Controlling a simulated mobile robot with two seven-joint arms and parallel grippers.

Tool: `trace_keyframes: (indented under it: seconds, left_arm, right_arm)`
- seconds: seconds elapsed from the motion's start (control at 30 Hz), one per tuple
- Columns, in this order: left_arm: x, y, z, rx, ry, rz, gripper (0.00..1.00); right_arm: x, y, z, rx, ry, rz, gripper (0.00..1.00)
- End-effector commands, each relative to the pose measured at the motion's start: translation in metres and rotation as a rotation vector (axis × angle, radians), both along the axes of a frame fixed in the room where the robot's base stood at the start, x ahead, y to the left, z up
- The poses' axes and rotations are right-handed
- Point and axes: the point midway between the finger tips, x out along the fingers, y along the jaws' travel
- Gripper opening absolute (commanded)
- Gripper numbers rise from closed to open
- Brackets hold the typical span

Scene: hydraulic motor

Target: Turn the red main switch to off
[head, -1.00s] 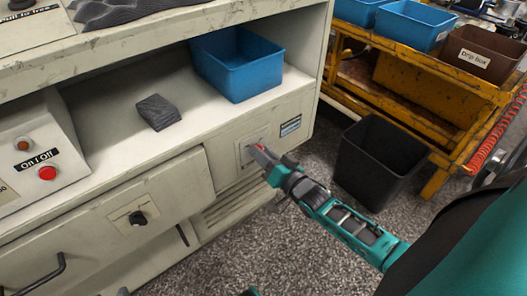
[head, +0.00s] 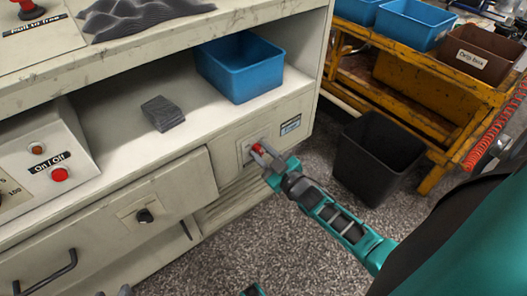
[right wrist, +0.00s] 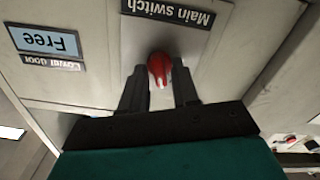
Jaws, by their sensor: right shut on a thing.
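The red main switch (head: 258,149) is on a light plate on the front of the cream cabinet, below the shelf. In the right wrist view the red switch knob (right wrist: 160,69) sits under an upside-down "Main switch" label (right wrist: 168,12). My right gripper (head: 263,156) is at the switch, its dark fingers (right wrist: 160,90) on either side of the knob and shut on it. The knob's narrow end points toward the gripper's palm. My left gripper cannot be made out; only small dark and teal parts of mine show at the bottom edge of the head view.
A "Free" display (right wrist: 45,41) is beside the switch. A blue bin (head: 240,68) and a grey block (head: 163,113) stand on the shelf above. A black bin (head: 377,158) stands on the floor to the right.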

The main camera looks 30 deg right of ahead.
Motion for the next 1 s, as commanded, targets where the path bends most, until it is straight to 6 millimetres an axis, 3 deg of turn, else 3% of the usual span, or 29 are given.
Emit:
trace_keyframes:
  seconds: [0.5, 1.0]
  left_arm:
    - [-0.0003, 0.0012, 0.0017, 0.001, -0.003, 0.001, 0.43]
    - [-0.0003, 0.0010, 0.0025, 0.001, -0.002, 0.001, 0.43]
  right_arm:
    - [-0.0007, 0.0012, -0.0014, -0.360, -0.027, 0.000, 0.00]
    - [-0.0007, 0.0014, -0.0017, -0.441, -0.033, 0.001, 0.00]
